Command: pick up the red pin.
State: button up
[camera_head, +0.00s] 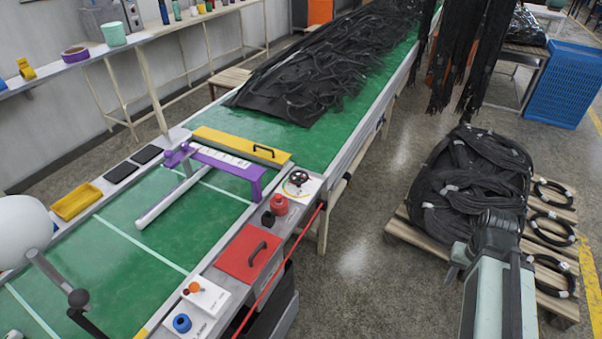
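No thing is plainly a red pin. A squat red piece with a narrower top (279,204) stands on the line's right edge strip, beside a small black piece (268,218). A small orange-red knob (194,287) stands on a white plate (212,296) nearer me, behind a blue ring-shaped piece (182,323). I cannot tell which is the pin. My gripper (459,259) is at the lower right, over the floor and in front of the hose pallet, well apart from both red pieces. Its fingers are small and dark, and their opening is unclear. I see nothing held.
A green conveyor (222,208) with a purple frame (240,180) and yellow bar (236,143) fills the left. A red lidded box (248,252) lies between the red pieces. Black hoses (470,180) lie on a wooden pallet (408,232) at right. Floor between is clear.

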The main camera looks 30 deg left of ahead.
aim_at(277, 197)
jog(key=u, duration=0.05)
jog(key=i, duration=2.2)
jog(key=u, duration=5.2)
